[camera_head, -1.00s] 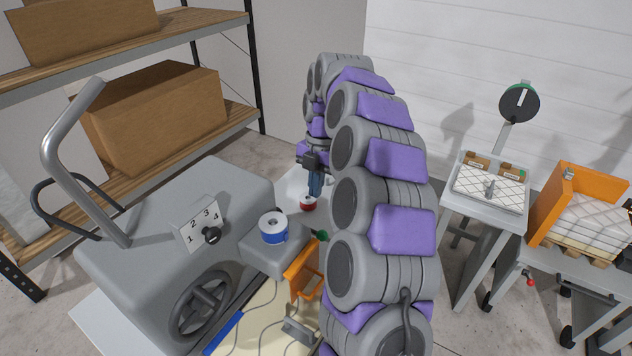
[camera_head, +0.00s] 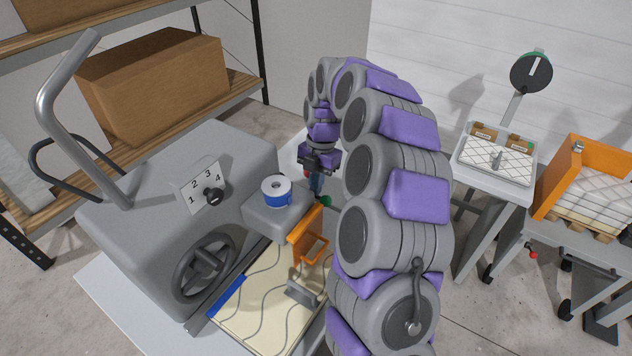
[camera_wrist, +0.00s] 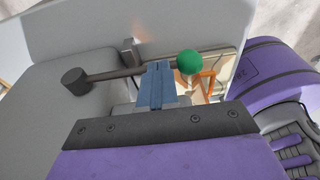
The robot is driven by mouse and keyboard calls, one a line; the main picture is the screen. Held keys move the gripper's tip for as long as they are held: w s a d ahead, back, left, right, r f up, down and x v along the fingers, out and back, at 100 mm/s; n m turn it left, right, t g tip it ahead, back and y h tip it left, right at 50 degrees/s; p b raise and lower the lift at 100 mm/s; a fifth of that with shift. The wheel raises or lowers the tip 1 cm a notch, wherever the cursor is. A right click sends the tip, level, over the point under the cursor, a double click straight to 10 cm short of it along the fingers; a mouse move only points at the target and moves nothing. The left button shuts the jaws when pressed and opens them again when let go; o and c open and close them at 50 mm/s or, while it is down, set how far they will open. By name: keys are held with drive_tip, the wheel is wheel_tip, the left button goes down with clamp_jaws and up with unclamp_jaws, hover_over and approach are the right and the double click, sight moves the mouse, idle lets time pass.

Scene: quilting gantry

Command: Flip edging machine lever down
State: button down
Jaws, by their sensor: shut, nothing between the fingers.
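The edging machine (camera_head: 130,215) is a large grey body with a handwheel and a numbered dial. Its lever shows in the wrist view as a dark rod (camera_wrist: 118,74) running from a round pivot (camera_wrist: 75,81) on the left to a green ball (camera_wrist: 189,62). In the head view the green ball (camera_head: 324,201) shows beside the machine's arm, and the rod is hidden. My gripper (camera_head: 316,185) is shut and empty. In the wrist view its blue fingers (camera_wrist: 156,88) cross in front of the rod, just left of the ball; I cannot tell whether they touch.
A blue and white spool (camera_head: 276,190) sits on the machine's arm, close left of my gripper. An orange bracket (camera_head: 307,235) stands below it, above a quilted cream panel (camera_head: 258,306). A scale table and an orange crate (camera_head: 593,170) stand at the right.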

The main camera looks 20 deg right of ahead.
sight(318, 197)
drive_tip(key=f, duration=0.1)
drive_tip(key=f+t+y+b, duration=0.1)
drive_tip(key=f, duration=0.1)
drive_tip(key=f+t, duration=0.1)
drive_tip(key=shift+s+d+f, duration=0.15)
drive_tip(key=shift+s+d, duration=0.05)
drive_tip(key=shift+s, duration=0.15)
idle(0.4)
